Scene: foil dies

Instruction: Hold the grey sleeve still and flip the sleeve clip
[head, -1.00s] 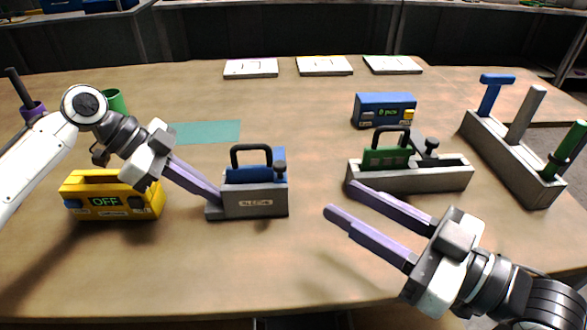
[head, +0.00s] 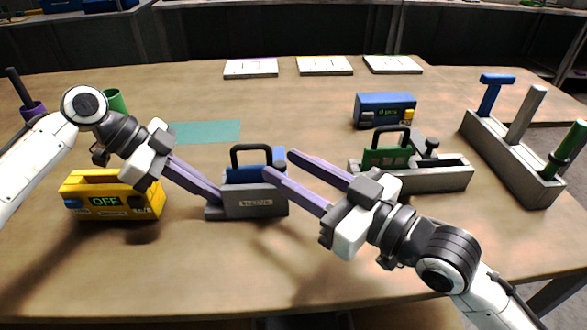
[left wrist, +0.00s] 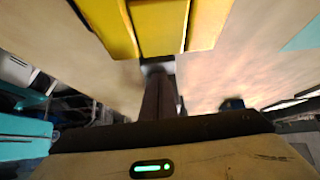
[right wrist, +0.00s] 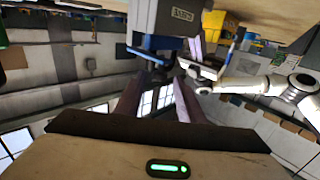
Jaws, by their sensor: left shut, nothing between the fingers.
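The grey sleeve (head: 255,207) stands on the table with a blue block (head: 240,176) under a dark handle in it. It also shows at the top of the right wrist view (right wrist: 182,16). My left gripper (head: 217,197) is shut and empty, its tips at the sleeve's left end; contact is hard to tell. My right gripper (head: 278,162) is open, its fingers spread at the sleeve's upper right end. The clip at that end is hidden behind these fingers in the head view. A dark part below the sleeve in the right wrist view may be the clip; I cannot tell.
A yellow box (head: 110,210) reading OFF stands left, under my left arm. A grey holder (head: 440,181) with a green block is behind my right gripper. A blue box (head: 385,101) and a grey rack (head: 510,160) stand further right. The front table is clear.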

